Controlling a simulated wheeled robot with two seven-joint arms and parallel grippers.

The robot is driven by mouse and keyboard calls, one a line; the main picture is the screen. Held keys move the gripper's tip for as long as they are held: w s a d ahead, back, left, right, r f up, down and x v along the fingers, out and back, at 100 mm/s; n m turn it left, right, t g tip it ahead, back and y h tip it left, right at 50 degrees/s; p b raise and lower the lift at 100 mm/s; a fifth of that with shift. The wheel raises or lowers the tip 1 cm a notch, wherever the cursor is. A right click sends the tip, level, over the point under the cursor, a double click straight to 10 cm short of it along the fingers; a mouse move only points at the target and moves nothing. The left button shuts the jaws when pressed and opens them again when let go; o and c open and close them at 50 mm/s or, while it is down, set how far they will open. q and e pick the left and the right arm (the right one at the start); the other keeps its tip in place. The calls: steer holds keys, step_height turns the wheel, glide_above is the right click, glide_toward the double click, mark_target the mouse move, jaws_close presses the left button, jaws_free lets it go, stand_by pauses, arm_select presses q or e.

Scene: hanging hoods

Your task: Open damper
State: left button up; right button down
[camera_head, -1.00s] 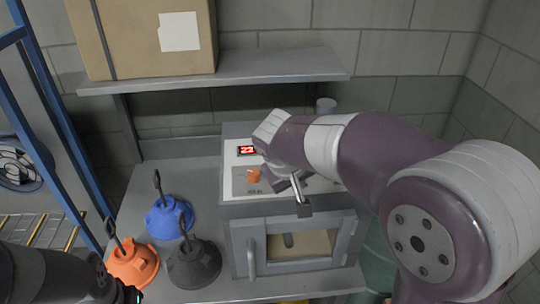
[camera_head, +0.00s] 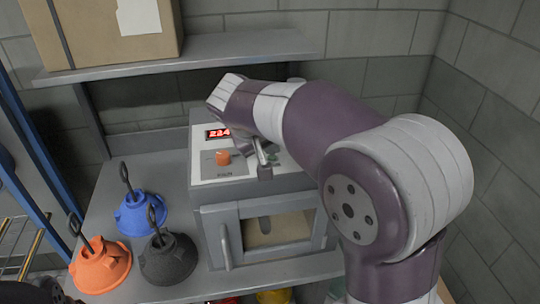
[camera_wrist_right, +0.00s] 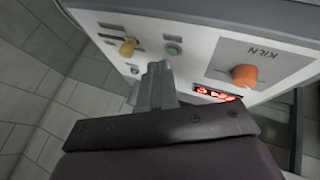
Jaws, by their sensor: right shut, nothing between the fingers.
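The kiln (camera_head: 205,222) is a grey box with a windowed front door and a white control panel (camera_head: 205,172). My right gripper (camera_wrist_right: 158,72) is shut and empty over the panel. In the head view my right arm hides part of the panel. My left gripper is not in view.
An orange knob (camera_head: 222,157) and a red display (camera_head: 217,133) are on the panel. Blue (camera_head: 143,215), orange (camera_head: 100,268) and black (camera_head: 168,260) hood-shaped items with upright loops stand left of the kiln. A shelf (camera_head: 200,50) with a cardboard box (camera_head: 90,30) hangs above.

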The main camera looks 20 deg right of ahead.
steer(key=b+x, duration=0.3)
steer(key=x, duration=0.2)
steer(key=shift+s+a+f, duration=0.15)
steer(key=shift+s+a, duration=0.05)
steer(key=d, duration=0.1)
steer(key=d+p, duration=0.1)
steer(key=d, duration=0.1)
steer(key=shift+w+d+r, duration=0.2)
steer(key=shift+w+r, duration=0.05)
steer(key=shift+r, duration=0.1)
steer(key=shift+s+d+f+p, duration=0.1)
steer(key=shift+d+p, duration=0.3)
steer(key=shift+d, duration=0.1)
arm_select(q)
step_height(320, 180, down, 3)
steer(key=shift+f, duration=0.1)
